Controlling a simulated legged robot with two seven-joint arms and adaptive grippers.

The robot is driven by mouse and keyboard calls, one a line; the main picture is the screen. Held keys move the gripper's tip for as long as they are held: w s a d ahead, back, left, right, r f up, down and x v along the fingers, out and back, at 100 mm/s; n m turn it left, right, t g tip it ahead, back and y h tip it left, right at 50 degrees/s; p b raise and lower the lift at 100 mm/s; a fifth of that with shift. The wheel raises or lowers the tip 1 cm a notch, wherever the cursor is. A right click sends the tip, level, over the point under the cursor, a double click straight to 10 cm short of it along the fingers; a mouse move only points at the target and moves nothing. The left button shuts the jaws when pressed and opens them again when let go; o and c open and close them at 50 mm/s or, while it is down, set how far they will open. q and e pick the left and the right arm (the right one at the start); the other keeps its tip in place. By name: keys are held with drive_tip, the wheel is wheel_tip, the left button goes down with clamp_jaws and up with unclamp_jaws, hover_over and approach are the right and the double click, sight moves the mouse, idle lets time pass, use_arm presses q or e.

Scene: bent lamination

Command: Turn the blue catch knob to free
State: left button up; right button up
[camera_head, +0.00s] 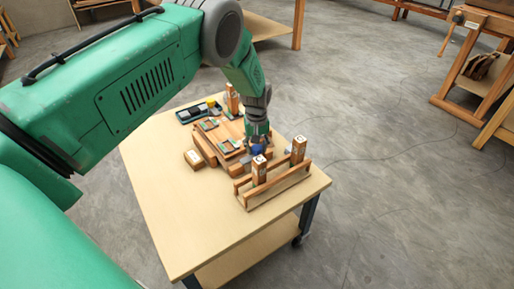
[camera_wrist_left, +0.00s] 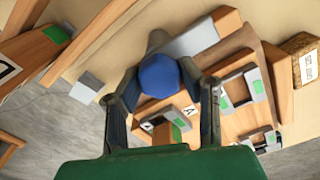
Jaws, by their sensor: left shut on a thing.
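The blue catch knob (camera_wrist_left: 160,76) is a round blue ball in the middle of the left wrist view, between the two fingers of my left gripper (camera_wrist_left: 161,97). The gripper is shut on the knob. In the head view the knob (camera_head: 257,150) shows small and partly hidden under my left gripper (camera_head: 257,140), which comes down from above. The knob sits at the side of a wooden fixture (camera_head: 205,145) on the table. Its lower part is hidden, so its turned position cannot be told. My right gripper does not show.
The table (camera_head: 165,215) has bare room at its front left. A wooden rack (camera_head: 285,185) with upright posts stands close to the right of the gripper. A small box (camera_head: 194,159) lies left of the fixture. A dark tray (camera_head: 190,113) sits at the back.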

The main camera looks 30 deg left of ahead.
sight(256, 147)
use_arm(q)
drive_tip(key=shift+s+d+f, duration=0.1)
drive_tip(key=shift+s+f, duration=0.05)
idle(0.4)
drive_tip(key=o, duration=1.2)
drive_tip(key=shift+c, duration=0.2)
drive_tip(key=shift+w+r, duration=0.2)
drive_tip(key=shift+r, duration=0.35)
wheel_tip(256, 147, up, 11)
drive_tip(key=shift+s+f, duration=0.15)
